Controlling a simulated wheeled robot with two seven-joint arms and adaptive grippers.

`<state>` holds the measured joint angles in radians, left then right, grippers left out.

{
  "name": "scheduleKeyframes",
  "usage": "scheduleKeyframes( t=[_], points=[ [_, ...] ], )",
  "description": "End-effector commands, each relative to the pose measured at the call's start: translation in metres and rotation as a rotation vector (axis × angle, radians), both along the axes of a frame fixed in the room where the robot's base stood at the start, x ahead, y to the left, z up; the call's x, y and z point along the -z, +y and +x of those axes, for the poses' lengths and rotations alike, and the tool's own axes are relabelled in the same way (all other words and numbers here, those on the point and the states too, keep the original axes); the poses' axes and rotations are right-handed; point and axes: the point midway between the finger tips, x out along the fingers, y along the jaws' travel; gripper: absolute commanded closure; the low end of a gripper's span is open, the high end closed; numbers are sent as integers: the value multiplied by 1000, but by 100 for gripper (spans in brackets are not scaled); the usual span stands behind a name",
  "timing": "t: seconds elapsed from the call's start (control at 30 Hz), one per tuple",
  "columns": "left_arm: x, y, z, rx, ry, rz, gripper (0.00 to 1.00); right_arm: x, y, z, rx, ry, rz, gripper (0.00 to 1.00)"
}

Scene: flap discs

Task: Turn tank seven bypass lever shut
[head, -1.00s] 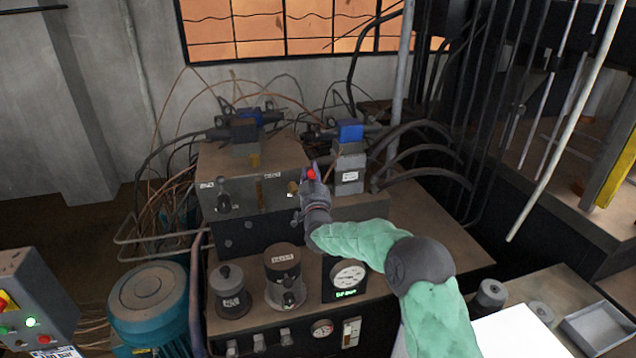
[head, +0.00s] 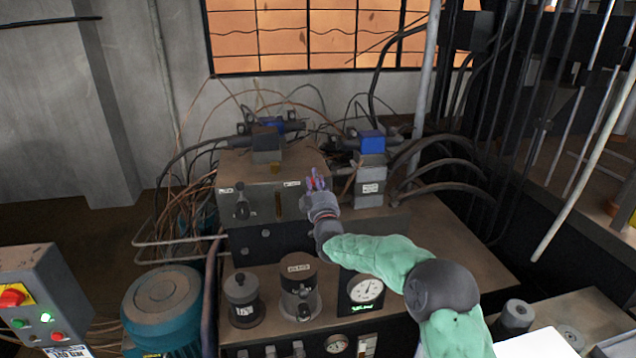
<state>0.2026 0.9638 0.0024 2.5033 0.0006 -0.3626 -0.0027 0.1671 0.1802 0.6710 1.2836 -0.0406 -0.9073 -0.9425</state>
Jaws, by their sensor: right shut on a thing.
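The tank (head: 262,206) is a brown-grey metal box with small white labels, standing at the back of the power unit. My right gripper (head: 317,181) is at the right end of its front face, fingers pointing up and away. It is shut on a small lever, of which only a reddish-purple bit shows between the fingers. The fingers hide most of the lever, so its angle cannot be told. A dark knob (head: 241,208) sits on the left of the same face. My left gripper is not in view.
Blue-topped valves (head: 371,143) and hoses crowd behind and right of the tank. A control box (head: 40,290) is at left.

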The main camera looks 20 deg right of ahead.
Motion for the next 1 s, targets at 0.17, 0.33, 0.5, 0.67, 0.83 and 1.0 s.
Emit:
scheduleKeyframes(
  t=[0.17,0.33,0.5,0.67,0.83,1.0],
  points=[
    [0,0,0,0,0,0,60,10,3,1,-5,19,-2,100],
    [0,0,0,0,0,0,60,11,3,1,-4,20,-2,100],
    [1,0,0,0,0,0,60,11,3,1,-5,20,-1,46],
    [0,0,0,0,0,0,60,7,2,0,-3,12,-2,46],
    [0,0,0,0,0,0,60,4,1,-1,-1,8,-2,46],
    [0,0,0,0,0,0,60,7,4,-11,-2,9,-3,46]
  ],
)
